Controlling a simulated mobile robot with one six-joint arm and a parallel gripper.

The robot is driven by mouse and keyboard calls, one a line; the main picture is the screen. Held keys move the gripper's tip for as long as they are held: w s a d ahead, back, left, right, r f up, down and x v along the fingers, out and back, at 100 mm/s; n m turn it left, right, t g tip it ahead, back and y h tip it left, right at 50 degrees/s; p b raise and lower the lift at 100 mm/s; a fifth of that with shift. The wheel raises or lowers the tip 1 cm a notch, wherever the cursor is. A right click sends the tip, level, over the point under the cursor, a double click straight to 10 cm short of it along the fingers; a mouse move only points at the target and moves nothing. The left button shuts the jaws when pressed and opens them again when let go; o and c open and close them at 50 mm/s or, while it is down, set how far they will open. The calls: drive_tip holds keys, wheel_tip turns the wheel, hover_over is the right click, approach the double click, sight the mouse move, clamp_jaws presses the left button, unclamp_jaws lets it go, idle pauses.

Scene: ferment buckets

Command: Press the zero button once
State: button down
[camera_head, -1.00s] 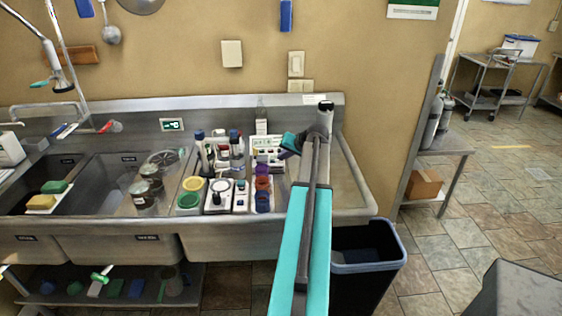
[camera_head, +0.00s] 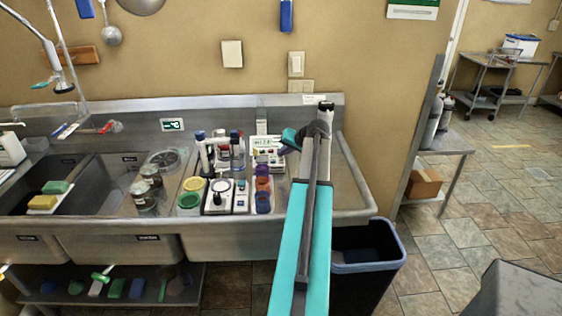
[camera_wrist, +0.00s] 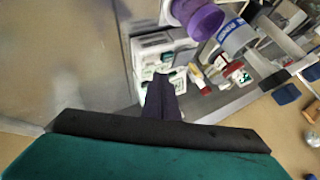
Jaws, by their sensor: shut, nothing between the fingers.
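A white instrument (camera_head: 266,157) with a lit display stands at the back of the sink's right drainboard. A white device with small dark and green marks (camera_wrist: 150,48) shows just beyond my fingertips in the wrist view. I cannot pick out the zero button or read its label in either view. My gripper (camera_wrist: 163,84) is shut and empty, its dark fingers reaching towards the white device's edge; whether they touch it I cannot tell. In the head view my teal wrist (camera_head: 290,138) is just right of the instrument, and the fingertips are not clear.
Purple and blue cups (camera_head: 262,186) stand in front of the instrument. A white scale (camera_head: 217,197) and yellow and green lidded tubs (camera_head: 189,201) are further left. Bottles (camera_head: 203,150) stand behind them. The drainboard to the right of my arm (camera_head: 352,190) is clear.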

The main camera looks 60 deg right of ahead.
drive_tip(key=shift+r+p, duration=0.95)
drive_tip(key=shift+r, duration=1.45)
